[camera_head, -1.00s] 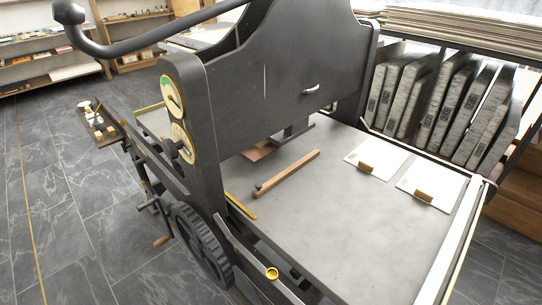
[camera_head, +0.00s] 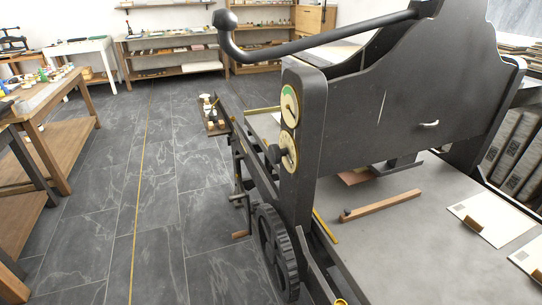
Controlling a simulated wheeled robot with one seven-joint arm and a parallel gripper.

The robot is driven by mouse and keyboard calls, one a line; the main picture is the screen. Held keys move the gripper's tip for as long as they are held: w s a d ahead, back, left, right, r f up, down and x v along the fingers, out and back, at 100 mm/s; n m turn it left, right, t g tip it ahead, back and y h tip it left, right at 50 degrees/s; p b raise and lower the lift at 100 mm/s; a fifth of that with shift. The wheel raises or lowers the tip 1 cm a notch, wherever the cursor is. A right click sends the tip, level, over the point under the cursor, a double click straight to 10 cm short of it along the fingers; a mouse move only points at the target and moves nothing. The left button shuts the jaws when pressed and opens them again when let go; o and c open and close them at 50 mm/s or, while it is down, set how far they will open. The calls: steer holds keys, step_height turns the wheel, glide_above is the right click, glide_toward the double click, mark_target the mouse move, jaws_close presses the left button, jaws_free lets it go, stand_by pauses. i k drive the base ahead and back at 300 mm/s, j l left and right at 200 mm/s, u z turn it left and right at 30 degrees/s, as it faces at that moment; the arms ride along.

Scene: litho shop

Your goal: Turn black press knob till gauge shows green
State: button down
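A large dark press (camera_head: 395,105) stands at the right of the head view. On its near post is a round gauge (camera_head: 289,106) with a cream face, a green band at the upper left and a brass rim. The needle is too small to read surely. Just below it, a black knob (camera_head: 275,153) sticks out to the left in front of a second round cream dial (camera_head: 289,152). My gripper is not in view, and nothing touches the knob.
A dark handle bar (camera_head: 320,43) with a ball end juts out above the post. A large gear wheel (camera_head: 275,252) sits low on the press. Workbenches (camera_head: 52,110) stand at the left. The tiled floor (camera_head: 165,200) left of the press is clear.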

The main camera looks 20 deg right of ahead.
mark_target(276, 154)
steer(key=k+j, duration=0.1)
steer(key=j, duration=0.2)
steer(key=k+j, duration=0.1)
steer(key=j, duration=0.9)
steer(key=i+j+z, duration=0.1)
steer(key=j, duration=0.6)
steer(key=i+j, duration=0.8)
steer(key=i+l+z, duration=0.05)
steer(key=i, duration=0.05)
